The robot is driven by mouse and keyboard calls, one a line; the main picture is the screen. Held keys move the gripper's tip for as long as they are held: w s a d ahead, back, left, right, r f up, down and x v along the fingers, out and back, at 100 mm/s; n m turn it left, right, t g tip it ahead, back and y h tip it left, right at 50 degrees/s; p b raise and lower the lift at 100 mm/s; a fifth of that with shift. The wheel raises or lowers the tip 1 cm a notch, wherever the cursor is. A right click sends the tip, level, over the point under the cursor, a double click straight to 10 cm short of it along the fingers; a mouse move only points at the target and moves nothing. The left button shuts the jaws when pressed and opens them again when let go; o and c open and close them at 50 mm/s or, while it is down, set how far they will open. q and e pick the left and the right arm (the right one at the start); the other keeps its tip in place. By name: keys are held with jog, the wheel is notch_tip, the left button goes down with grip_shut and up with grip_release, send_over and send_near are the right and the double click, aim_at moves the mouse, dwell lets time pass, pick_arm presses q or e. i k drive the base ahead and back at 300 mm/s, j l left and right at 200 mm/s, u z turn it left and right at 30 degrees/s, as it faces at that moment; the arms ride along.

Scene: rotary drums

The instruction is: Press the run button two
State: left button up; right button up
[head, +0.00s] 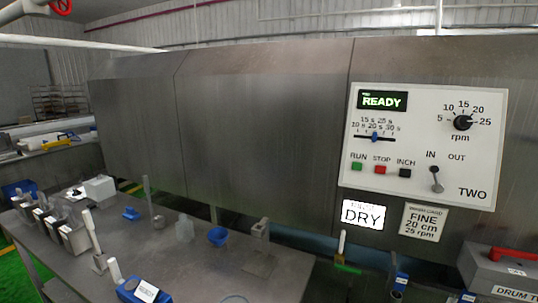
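The white control panel (430,110) marked TWO is on the front of the steel drum housing at the right in the head view. Its green run button (357,166) is at the lower left, under the label RUN. The red stop button (380,169) and the black inch button (404,173) sit to its right. The display (382,101) reads READY in green. Neither of my grippers shows in this view, and nothing covers the run button.
The panel also has a blue slider (375,137), an rpm knob (463,122) and an IN/OUT lever (436,180). Signs DRY (363,215) and FINE (424,220) are below. A steel table (190,262) with small containers stands in front; a grey toolbox (500,270) is lower right.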

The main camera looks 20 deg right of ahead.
aim_at(358, 166)
jog(key=z, duration=1.5)
